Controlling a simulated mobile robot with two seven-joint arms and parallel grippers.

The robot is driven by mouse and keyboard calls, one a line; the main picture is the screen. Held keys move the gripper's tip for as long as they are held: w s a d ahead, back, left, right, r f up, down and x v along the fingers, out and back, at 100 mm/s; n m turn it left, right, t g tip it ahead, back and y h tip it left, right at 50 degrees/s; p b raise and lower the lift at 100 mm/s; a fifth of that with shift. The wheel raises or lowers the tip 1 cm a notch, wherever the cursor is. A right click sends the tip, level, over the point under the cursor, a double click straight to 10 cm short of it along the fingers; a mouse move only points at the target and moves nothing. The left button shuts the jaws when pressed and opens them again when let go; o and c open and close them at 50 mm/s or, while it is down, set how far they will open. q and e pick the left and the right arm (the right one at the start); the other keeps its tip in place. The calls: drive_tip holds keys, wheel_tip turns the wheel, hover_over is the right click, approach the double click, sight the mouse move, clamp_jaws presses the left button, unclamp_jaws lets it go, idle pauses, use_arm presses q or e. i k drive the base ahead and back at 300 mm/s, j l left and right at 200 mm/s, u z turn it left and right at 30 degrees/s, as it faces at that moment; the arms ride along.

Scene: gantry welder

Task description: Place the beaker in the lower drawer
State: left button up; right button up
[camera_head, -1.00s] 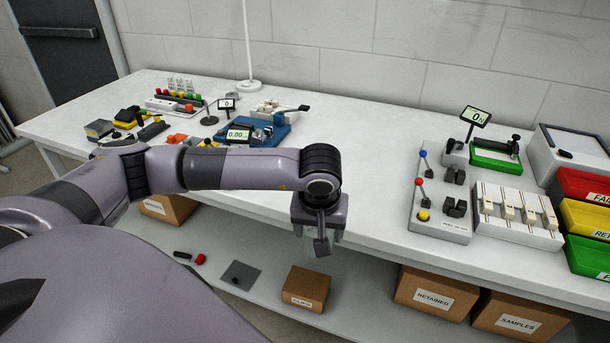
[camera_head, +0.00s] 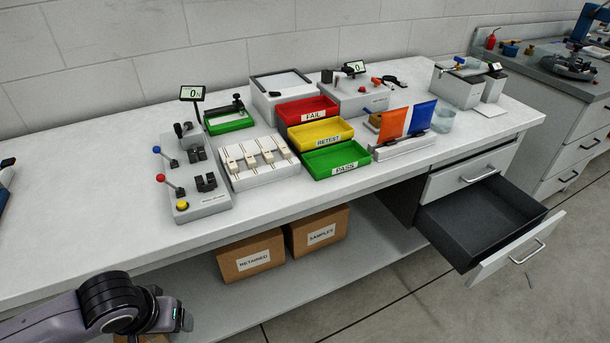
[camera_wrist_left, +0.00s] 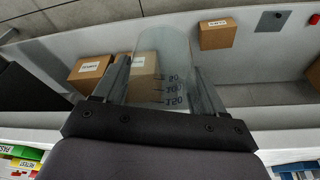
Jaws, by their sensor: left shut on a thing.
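The beaker (camera_wrist_left: 165,92) is clear, with printed volume marks, and shows in the left wrist view. My left gripper (camera_wrist_left: 160,68) is shut on it, with one finger on each side. In the head view only part of my left wrist (camera_head: 165,315) shows at the lower left, in front of the bench; the beaker cannot be made out there. The lower drawer (camera_head: 515,250) is pulled out at the bench's right end, and its dark inside looks empty. It is far to the right of my left wrist. The upper drawer (camera_head: 470,173) above it is shut. My right gripper is not in view.
On the bench (camera_head: 90,240) stand red, yellow and green trays (camera_head: 338,168), a lever panel (camera_head: 203,205) and a clear round container (camera_head: 443,120) near the drawers. Cardboard boxes (camera_head: 248,263) sit on the shelf below. The floor before the open drawer is clear.

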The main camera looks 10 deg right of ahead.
sight(468, 225)
drive_tip(key=i+l+z, duration=0.15)
drive_tip(key=l, duration=0.35)
drive_tip(key=i+l+z, duration=0.15)
drive_tip(key=l, duration=0.35)
drive_tip(key=i+l+z, duration=0.15)
drive_tip(key=l, duration=0.35)
drive_tip(key=i+l+z, duration=0.15)
drive_tip(key=l, duration=0.3)
drive_tip(key=i+l+z, duration=0.1)
drive_tip(key=i+l, duration=0.15)
drive_tip(key=l, duration=0.2)
drive_tip(key=i+l+z, duration=0.15)
drive_tip(key=l, duration=0.25)
drive_tip(key=i+l+z, duration=0.15)
drive_tip(key=i+l, duration=0.2)
